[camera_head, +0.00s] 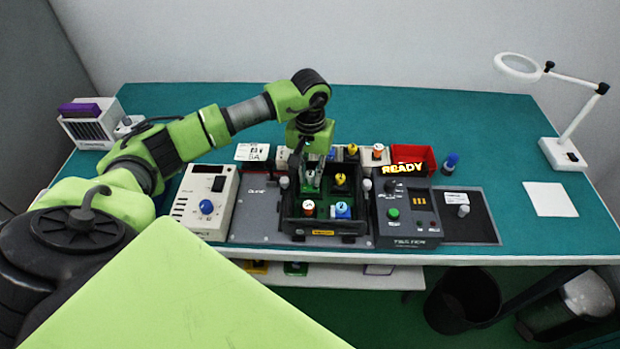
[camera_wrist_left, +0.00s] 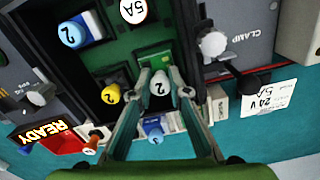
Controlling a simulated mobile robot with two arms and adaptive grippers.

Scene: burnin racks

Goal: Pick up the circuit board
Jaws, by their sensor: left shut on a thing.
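A green circuit board (camera_wrist_left: 150,40) lies in a black open fixture (camera_head: 325,227) at the middle of the bench; numbered round parts stand in and around it. My left gripper (camera_head: 311,180) reaches down from above into the back left part of this fixture. Whether the cylinder is fixed to the board is hidden. My right gripper is in neither view.
A power supply (camera_head: 206,199) stands left of the fixture, and a control box with a READY sign (camera_head: 404,168) stands right. Clamp knobs (camera_wrist_left: 213,44) flank the fixture. A red bin (camera_head: 415,157) and small parts sit behind. The bench's right side is mostly clear beside a magnifier lamp (camera_head: 563,153).

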